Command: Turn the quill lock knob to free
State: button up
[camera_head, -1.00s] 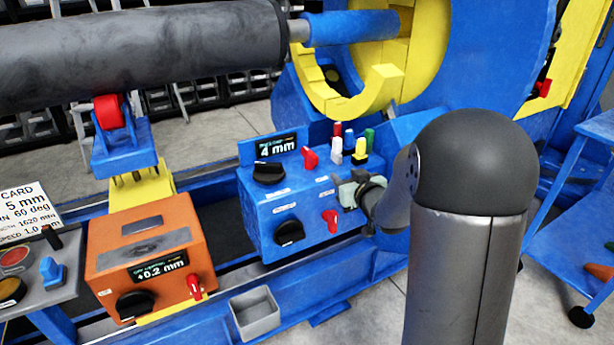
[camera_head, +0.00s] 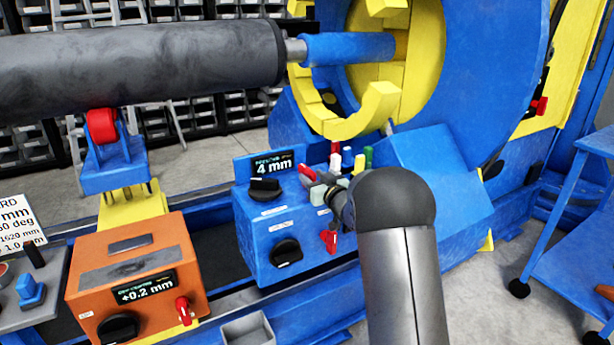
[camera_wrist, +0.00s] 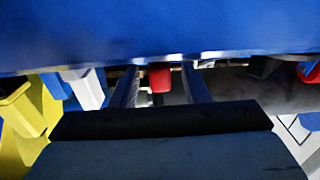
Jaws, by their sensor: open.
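The blue control box (camera_head: 262,233) carries two red lever knobs. The upper red knob (camera_head: 306,173) is beside its display, and the lower red knob (camera_head: 328,241) is on its front face. The labels are too small to tell which is the quill lock knob. My gripper (camera_head: 320,193) is in front of the box's right part, just below the upper knob and above the lower one. In the wrist view my gripper (camera_wrist: 160,75) is open, with a red knob (camera_wrist: 159,79) showing between its two fingers. Contact cannot be told.
Black dials (camera_head: 286,252) sit left of the red knobs. Several coloured levers (camera_head: 347,157) stand close behind my gripper. An orange box (camera_head: 137,265) with its own red knob (camera_head: 184,308) is at the left. A grey bin (camera_head: 248,330) is below.

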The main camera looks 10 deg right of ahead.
aim_at(300, 169)
jog(key=shift+x, duration=1.95)
grip_shut()
jog(key=shift+d+r+n+g+y+p, duration=0.15)
jog(key=shift+r+n+g+y+p, duration=0.3)
jog(key=shift+y+p, duration=0.45)
jog(key=shift+n+y+p, duration=0.4)
jog(key=shift+n+p, duration=0.05)
jog(key=shift+p, duration=0.5)
jog(key=n+g+y+p, duration=0.1)
jog(key=y+p, duration=0.1)
jog(key=shift+w+n+g+p, duration=0.1)
jog(key=shift+n+g+p, duration=0.15)
jog(key=shift+n+p, duration=0.15)
jog(key=shift+f+n+g+y+p, duration=0.4)
jog(key=shift+n+g+y, duration=0.15)
jog(key=shift+y, duration=0.25)
jog(key=shift+a, duration=0.2)
